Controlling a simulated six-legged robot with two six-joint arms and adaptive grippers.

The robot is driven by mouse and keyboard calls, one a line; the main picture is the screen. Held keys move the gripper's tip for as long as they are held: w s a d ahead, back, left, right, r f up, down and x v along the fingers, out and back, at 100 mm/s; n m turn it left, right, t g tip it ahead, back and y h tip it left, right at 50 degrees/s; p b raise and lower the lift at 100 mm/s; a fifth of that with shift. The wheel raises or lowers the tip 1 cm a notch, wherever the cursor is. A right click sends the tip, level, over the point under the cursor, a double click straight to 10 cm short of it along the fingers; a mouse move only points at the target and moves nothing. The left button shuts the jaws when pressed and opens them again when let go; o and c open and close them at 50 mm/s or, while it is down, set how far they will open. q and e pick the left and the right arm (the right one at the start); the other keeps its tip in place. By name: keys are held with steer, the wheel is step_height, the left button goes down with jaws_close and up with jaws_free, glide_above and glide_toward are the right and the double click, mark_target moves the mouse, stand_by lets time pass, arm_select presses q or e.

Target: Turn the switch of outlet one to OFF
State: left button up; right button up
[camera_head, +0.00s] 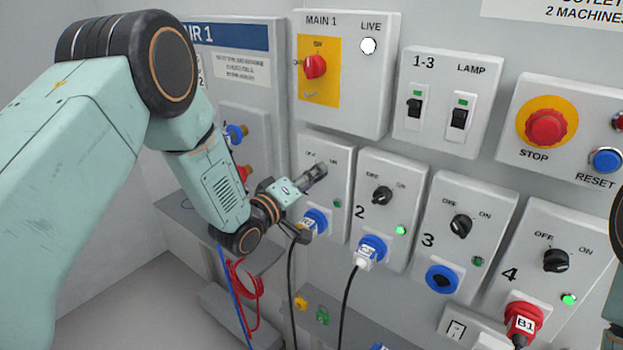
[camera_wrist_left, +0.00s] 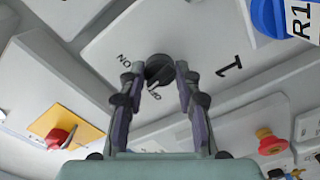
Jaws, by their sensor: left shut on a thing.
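The outlet one panel (camera_head: 341,180) is a light grey box with OFF and ON lettering, a small dark green lamp (camera_head: 337,203) and a blue plug (camera_head: 315,220) below. Its black rotary switch (camera_wrist_left: 158,68) shows in the left wrist view beside the ON lettering and the figure 1; in the head view my gripper hides it. My left gripper (camera_head: 318,172) is at this switch. In the left wrist view its two fingers (camera_wrist_left: 159,78) stand on either side of the knob, shut on it. I cannot tell which way the knob points. My right gripper is not in view.
Outlet two (camera_head: 382,195), outlet three (camera_head: 460,225) and outlet four (camera_head: 556,260) stand to the right with black switches. Lamps two and four are bright green. The MAIN 1 box (camera_head: 365,90) is above. A black cable (camera_head: 291,275) hangs below outlet one.

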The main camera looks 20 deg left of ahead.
arm_select(q)
steer(key=n, duration=0.6)
steer(key=shift+n, duration=0.4)
stand_by(0.3)
steer(key=o, duration=1.2)
steer(key=shift+d, duration=0.1)
steer(key=shift+c, duration=0.2)
steer(key=v, duration=1.2)
